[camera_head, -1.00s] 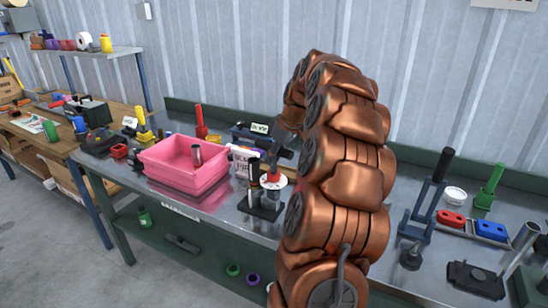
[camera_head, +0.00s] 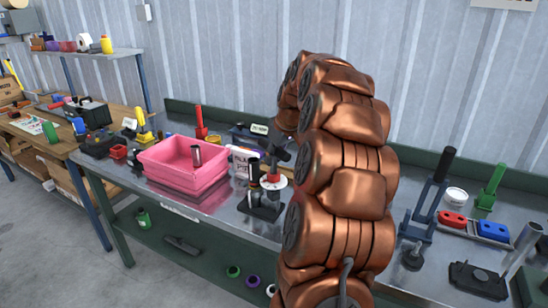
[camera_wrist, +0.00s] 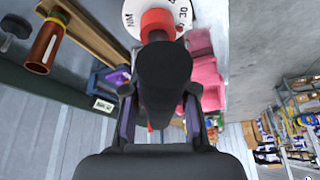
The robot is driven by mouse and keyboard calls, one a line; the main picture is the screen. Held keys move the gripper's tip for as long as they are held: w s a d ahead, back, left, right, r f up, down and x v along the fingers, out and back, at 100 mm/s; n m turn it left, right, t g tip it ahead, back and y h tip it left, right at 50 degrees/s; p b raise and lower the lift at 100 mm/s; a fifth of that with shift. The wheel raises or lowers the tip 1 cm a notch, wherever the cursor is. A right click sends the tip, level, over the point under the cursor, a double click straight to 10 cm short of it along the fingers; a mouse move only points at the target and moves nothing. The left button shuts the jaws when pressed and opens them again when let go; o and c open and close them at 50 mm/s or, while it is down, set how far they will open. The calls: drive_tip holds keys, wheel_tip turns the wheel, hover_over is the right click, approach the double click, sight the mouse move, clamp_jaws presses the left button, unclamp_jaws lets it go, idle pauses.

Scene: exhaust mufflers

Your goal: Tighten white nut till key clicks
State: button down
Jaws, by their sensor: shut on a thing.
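My gripper (camera_wrist: 160,95) is shut on the black handle (camera_wrist: 163,72) of the key, with one finger on each side. In the head view my gripper (camera_head: 279,151) is partly hidden by my arm. A red collar (camera_wrist: 157,22) sits beyond the handle and shows in the head view (camera_head: 273,168). A white disc (camera_wrist: 132,16) with "NM" and number marks surrounds the red collar; the white disc (camera_head: 277,181) is low over the bench in the head view. I cannot make out a separate white nut, nor whether the key touches one.
A pink bin (camera_head: 177,168) stands left of the key on the metal bench (camera_head: 215,200). A black stand (camera_head: 262,207) with upright tools is just in front of the disc. A white container (camera_head: 242,160) is close behind. Blue and red blocks (camera_head: 453,219) lie right of my arm.

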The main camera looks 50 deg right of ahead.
idle(0.3)
drive_tip(key=shift+r+m+h, duration=0.1)
drive_tip(key=shift+m+h, duration=0.4)
drive_tip(key=shift+m, duration=0.7)
drive_tip(key=shift+b, duration=0.3)
drive_tip(key=shift+m+h, duration=0.4)
drive_tip(key=shift+m, duration=0.6)
